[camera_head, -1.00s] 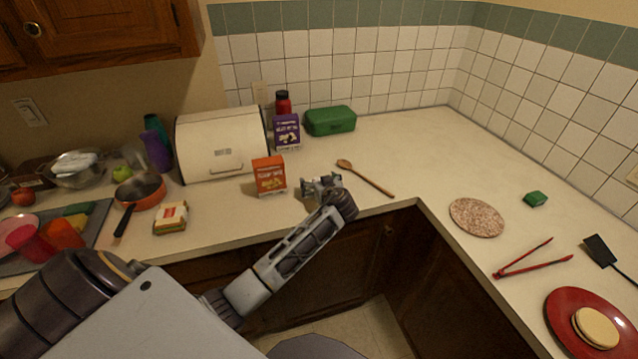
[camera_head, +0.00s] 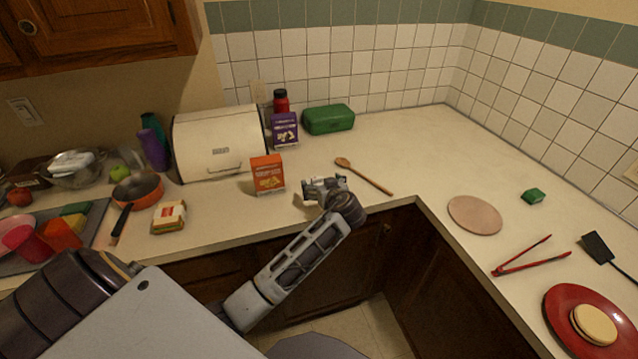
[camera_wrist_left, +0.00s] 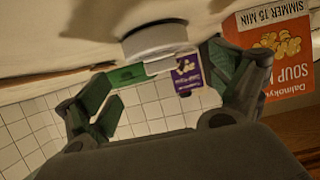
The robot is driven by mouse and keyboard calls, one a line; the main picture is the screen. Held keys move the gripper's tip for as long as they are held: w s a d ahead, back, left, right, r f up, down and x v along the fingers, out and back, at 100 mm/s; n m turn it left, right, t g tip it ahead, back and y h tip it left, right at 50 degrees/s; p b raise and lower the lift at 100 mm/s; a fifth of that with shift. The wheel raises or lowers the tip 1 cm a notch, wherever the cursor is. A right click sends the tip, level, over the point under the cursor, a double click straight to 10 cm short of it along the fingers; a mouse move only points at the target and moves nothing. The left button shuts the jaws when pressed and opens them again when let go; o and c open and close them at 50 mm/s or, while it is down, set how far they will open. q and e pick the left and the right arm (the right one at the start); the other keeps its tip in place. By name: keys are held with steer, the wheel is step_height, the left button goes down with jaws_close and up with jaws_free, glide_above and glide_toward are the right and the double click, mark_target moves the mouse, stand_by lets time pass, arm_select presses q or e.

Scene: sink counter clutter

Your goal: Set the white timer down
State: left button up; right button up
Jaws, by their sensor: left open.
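The white timer (camera_wrist_left: 155,40) is a low round disc in the left wrist view, where the picture is turned over and the counter lies at the top. It appears to rest on the counter. My left gripper (camera_head: 325,187) is over the front of the counter in the head view, near the orange soup box. Its fingers (camera_wrist_left: 166,88) are spread apart in the left wrist view, with the timer in the gap beyond them; I cannot tell whether they touch it. In the head view I cannot make the timer out at the gripper. My right gripper is not in view.
The orange soup box (camera_head: 267,174) stands just left of the gripper. A wooden spoon (camera_head: 364,176) lies to its right. A purple box (camera_head: 284,130), a green container (camera_head: 328,119) and a cream bread box (camera_head: 218,143) stand behind.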

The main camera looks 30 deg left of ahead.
arm_select(q)
steer(key=shift+b+v, duration=0.35)
steer(key=shift+v, duration=3.1)
